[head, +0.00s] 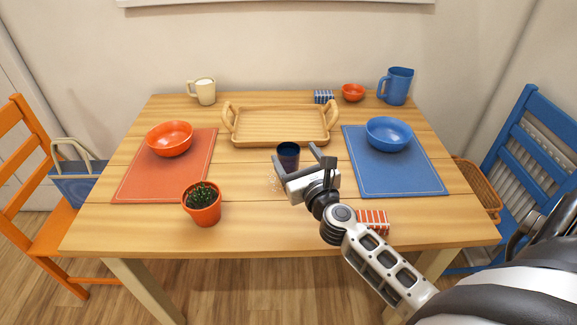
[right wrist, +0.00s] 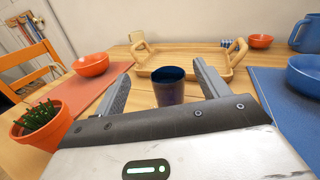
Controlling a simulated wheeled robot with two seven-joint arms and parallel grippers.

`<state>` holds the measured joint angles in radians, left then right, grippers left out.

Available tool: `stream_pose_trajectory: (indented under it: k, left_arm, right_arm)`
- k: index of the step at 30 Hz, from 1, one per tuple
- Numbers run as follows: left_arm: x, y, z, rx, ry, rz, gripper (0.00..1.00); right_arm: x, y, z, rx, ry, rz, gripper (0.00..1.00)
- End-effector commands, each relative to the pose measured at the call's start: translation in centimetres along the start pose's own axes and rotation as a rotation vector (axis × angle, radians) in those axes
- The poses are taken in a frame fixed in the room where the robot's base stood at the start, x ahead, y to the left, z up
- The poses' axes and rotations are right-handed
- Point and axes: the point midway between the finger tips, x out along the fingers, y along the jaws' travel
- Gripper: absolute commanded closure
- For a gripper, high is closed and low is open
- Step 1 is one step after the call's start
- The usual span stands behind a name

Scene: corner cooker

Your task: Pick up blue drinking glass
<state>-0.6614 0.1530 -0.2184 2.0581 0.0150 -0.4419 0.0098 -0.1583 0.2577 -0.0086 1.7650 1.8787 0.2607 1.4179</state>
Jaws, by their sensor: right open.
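The blue drinking glass (head: 288,154) is dark blue and stands upright on the wooden table, just in front of the wooden tray. My right gripper (head: 296,166) is open, low over the table at the glass. In the right wrist view the glass (right wrist: 169,88) shows between the two spread fingers of my right gripper (right wrist: 163,82), near their tips. I cannot tell whether a finger touches it. My left gripper is not in view.
The wooden tray (head: 281,112) is behind the glass. A potted cactus (head: 202,205) stands front left. An orange bowl (head: 170,139) and a blue bowl (head: 388,134) sit on placemats at either side. A striped red item (head: 373,219) lies beside my right arm.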

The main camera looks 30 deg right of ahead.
Motion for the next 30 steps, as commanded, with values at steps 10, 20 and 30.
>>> stream_pose_trajectory:
  k: [10,20,30]
  left_arm:
    - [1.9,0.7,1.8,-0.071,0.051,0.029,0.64]
    - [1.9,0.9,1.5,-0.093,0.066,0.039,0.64]
    - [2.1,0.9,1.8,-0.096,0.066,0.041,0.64]
  right_arm:
    - [0.1,-0.1,-7.3,0.049,0.016,-0.032,0.26]
    - [1.8,0.1,-8.4,0.047,0.015,-0.029,0.26]
    - [6.6,-0.1,-8.4,0.046,0.013,-0.03,0.26]
